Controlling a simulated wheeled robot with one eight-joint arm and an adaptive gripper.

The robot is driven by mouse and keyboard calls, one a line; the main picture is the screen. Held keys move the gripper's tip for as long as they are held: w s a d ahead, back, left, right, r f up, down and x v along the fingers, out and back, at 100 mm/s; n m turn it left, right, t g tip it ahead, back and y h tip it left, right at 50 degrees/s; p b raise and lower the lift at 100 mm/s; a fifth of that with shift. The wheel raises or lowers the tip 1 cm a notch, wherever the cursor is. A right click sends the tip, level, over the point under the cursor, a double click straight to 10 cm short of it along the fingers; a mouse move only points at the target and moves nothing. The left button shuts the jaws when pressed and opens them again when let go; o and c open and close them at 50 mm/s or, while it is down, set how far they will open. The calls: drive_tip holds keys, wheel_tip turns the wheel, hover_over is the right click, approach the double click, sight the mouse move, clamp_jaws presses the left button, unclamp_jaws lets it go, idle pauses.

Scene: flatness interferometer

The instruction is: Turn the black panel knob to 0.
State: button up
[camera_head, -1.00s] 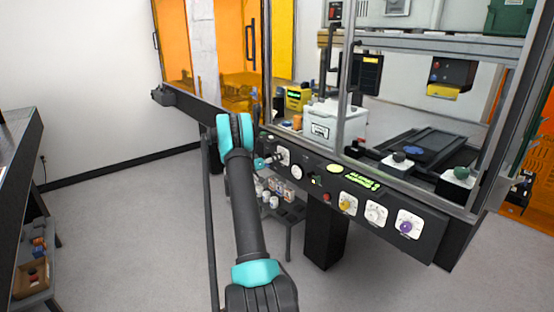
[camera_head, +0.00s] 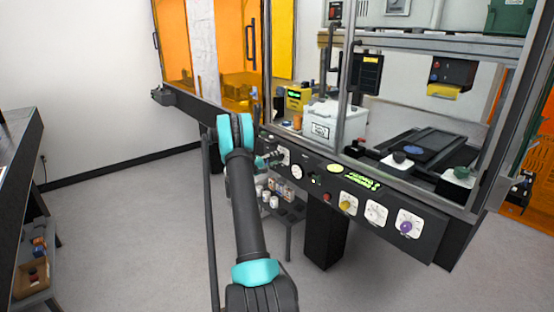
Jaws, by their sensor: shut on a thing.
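The black panel knob sits on a white dial plate (camera_head: 284,156) at the left end of the dark control panel. My gripper (camera_head: 277,158) is at that plate, reaching in from the left, and is shut on the knob. The fingers are small in this view and cover most of the knob, so its pointer and the scale marks cannot be read. My black and teal arm rises from the bottom and bends toward the panel.
A shelf with small items stands below.

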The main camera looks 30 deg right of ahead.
drive_tip(key=n, duration=1.4)
drive_tip(key=shift+f+t, duration=0.1)
drive_tip(key=shift+t, duration=0.3)
drive_tip(key=n, duration=0.6)
drive_tip(key=shift+s, duration=0.15)
drive_tip(key=n, duration=0.6)
drive_tip(key=shift+s+n+y, duration=0.1)
drive_tip(key=shift+n+y, duration=0.2)
drive_tip(key=shift+n, duration=0.1)
drive_tip(key=o, duration=1.2)
drive_tip(key=shift+c, duration=0.2)
drive_tip(key=shift+a, duration=0.1)
